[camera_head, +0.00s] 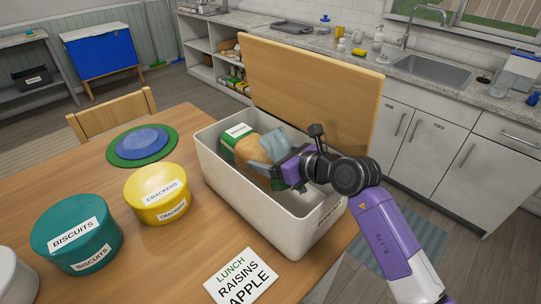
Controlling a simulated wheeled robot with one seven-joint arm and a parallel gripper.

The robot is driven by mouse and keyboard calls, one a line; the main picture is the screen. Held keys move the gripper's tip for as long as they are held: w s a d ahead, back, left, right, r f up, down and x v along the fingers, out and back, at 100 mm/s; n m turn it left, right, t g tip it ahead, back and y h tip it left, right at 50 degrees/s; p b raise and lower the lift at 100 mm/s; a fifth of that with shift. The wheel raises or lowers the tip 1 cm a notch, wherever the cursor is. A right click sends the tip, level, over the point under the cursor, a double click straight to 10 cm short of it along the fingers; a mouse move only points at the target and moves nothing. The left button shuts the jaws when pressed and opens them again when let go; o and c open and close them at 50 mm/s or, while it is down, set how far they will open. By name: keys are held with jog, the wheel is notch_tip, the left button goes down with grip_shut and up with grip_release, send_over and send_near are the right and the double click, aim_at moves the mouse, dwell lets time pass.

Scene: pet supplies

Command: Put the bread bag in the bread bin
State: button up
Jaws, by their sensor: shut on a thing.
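The bread bin is a white rectangular box (227,185) on the wooden table, with its wooden lid (310,80) standing open at the back. The bread bag (245,146), green and tan with a white label, is inside the bin's walls toward the left end. My gripper (268,160) reaches into the bin from the right and is shut on the bag. The gripper and the bin's front wall hide part of the bag. I cannot tell whether the bag touches the bin floor.
A yellow crackers tin (157,187), a teal biscuits tin (75,232) and stacked green and blue round plates (142,146) stand left of the bin. A lunch note (240,276) lies in front of it. A chair (125,113) stands behind the table. The right part inside the bin looks empty.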

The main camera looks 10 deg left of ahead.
jog(key=shift+f, duration=0.45)
jog(key=o, duration=1.9)
jog(key=shift+f, duration=0.1)
jog(key=shift+r, duration=0.35)
jog(key=v, duration=0.4)
jog(key=b+v, duration=0.1)
jog(key=v, duration=0.7)
jog(key=shift+r, duration=0.35)
